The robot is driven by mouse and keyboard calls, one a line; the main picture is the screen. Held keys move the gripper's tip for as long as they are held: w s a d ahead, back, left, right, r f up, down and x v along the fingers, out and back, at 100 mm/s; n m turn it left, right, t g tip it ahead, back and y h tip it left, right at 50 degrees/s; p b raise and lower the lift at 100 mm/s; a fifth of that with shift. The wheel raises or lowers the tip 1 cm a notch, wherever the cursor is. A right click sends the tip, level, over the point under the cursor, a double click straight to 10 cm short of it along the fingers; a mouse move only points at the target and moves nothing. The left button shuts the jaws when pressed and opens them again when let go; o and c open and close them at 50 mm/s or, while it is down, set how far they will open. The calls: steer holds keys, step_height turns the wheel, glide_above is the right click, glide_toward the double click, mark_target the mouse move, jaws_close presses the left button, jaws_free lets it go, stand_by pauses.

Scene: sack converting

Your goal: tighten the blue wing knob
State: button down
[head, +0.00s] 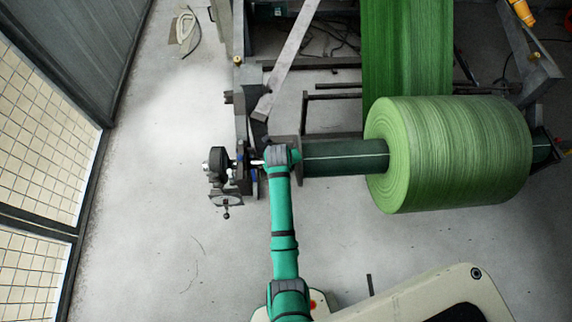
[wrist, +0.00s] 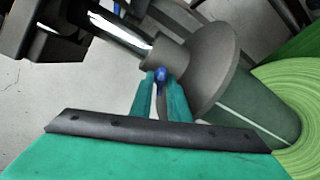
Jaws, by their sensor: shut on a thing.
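The blue wing knob (wrist: 161,74) sits on the grey hub beside the round grey flange (wrist: 218,65) of the roll shaft. My gripper (wrist: 162,84) is shut on the knob, with one green finger on each side of it. Only the knob's top shows between the fingertips; its lower part is hidden. In the head view my green wrist covers the knob and the fingers, at the left end of the dark green shaft (head: 335,157).
A large green roll (head: 455,153) sits on the shaft to the right. Bright metal shafting (wrist: 118,28) runs left from the hub to a dark stand with a crank-like part (head: 225,200). Bare floor lies to the left, before a fence (head: 40,140).

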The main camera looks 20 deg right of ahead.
stand_by(0.4)
steer(key=c, duration=1.7)
jaws_free()
steer(key=v, duration=1)
steer(key=shift+s+r, duration=0.15)
steer(key=shift+r, duration=0.25)
